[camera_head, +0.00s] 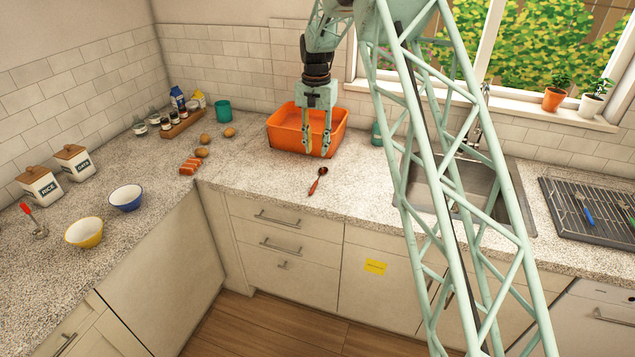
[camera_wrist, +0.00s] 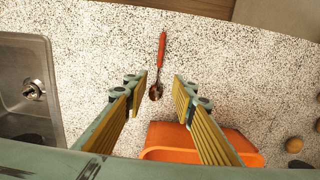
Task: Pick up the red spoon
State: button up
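The red spoon (camera_head: 317,183) has a red handle and a dark bowl. It lies on the speckled counter in front of the orange tub, near the front edge. In the wrist view the spoon (camera_wrist: 161,52) has its handle pointing up, and its bowl appears between my fingertips. My gripper (camera_head: 316,152) is open and empty, pointing down in front of the orange tub, seemingly above the counter. Its two fingers (camera_wrist: 157,92) are spread apart in the wrist view. The spoon is not touched by either finger.
The orange tub (camera_head: 284,133) stands right behind my gripper. The sink (camera_head: 412,178) is to the right, with a dish rack (camera_head: 590,225) beyond. Eggs (camera_head: 202,153), a teal cup (camera_head: 222,111) and bowls (camera_head: 126,198) are to the left. The counter around the spoon is clear.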

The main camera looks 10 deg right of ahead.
send_over(317, 180)
jog(key=shift+a+f, duration=0.1)
jog(key=shift+f, duration=4.05)
jog(key=shift+f, duration=2.65)
jog(key=shift+c, duration=0.3)
grip_shut()
